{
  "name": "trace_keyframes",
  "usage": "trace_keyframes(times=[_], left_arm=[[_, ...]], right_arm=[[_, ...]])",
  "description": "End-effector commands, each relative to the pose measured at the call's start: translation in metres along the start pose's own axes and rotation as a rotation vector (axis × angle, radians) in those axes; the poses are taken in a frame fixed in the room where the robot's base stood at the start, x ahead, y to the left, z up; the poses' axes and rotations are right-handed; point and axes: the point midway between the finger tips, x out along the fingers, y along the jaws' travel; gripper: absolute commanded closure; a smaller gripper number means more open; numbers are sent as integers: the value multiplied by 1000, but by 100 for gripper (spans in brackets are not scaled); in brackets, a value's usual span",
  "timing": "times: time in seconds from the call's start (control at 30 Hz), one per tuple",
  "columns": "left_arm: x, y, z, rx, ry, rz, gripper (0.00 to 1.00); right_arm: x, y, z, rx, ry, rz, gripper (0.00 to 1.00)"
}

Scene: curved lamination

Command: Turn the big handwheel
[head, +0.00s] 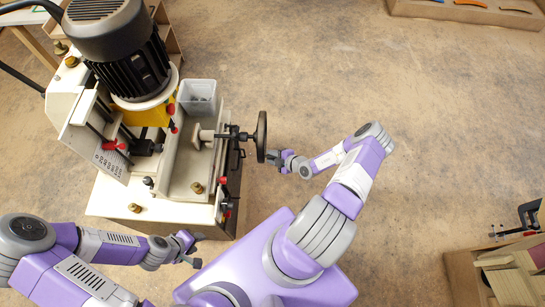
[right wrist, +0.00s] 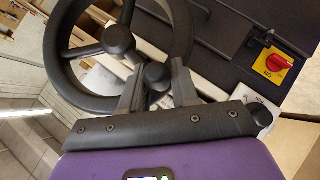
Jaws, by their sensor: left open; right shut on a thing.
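The big black handwheel (head: 261,136) stands edge-on at the right side of the machine in the head view. In the right wrist view the handwheel (right wrist: 118,38) shows its rim, spokes and hub, with a round dark handle knob (right wrist: 155,75) near the rim. My right gripper (head: 273,157) is at the wheel's near right side. In the right wrist view its two fingers (right wrist: 157,90) stand on either side of the knob and are shut on it. My left gripper (head: 192,249) is open and empty, by the machine's front edge.
The machine (head: 120,208) has a big dark motor (head: 120,45) on top and a grey bin (head: 198,97) behind. A red switch on a yellow plate (right wrist: 275,63) shows in the right wrist view. The floor (head: 400,110) to the right is clear. A wooden box (head: 463,275) stands lower right.

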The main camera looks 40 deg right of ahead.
Motion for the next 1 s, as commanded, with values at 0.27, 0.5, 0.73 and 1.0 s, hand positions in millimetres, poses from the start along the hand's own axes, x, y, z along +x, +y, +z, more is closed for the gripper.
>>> trace_keyframes(times=[0.27, 0.5, 0.73, 1.0], left_arm=[[0, 0, 0, 0, 0, 0, 57], [-1, 0, 0, 0, 0, 0, 57], [0, 0, 0, 0, 0, 0, 57], [-3, 1, 0, 0, 0, 0, 57]], right_arm=[[0, 7, 1, -8, -2, 15, 100], [0, 8, 2, -10, -3, 17, 58], [0, 5, 1, -6, -2, 10, 51], [-18, 4, 2, -4, -4, 7, 51]])
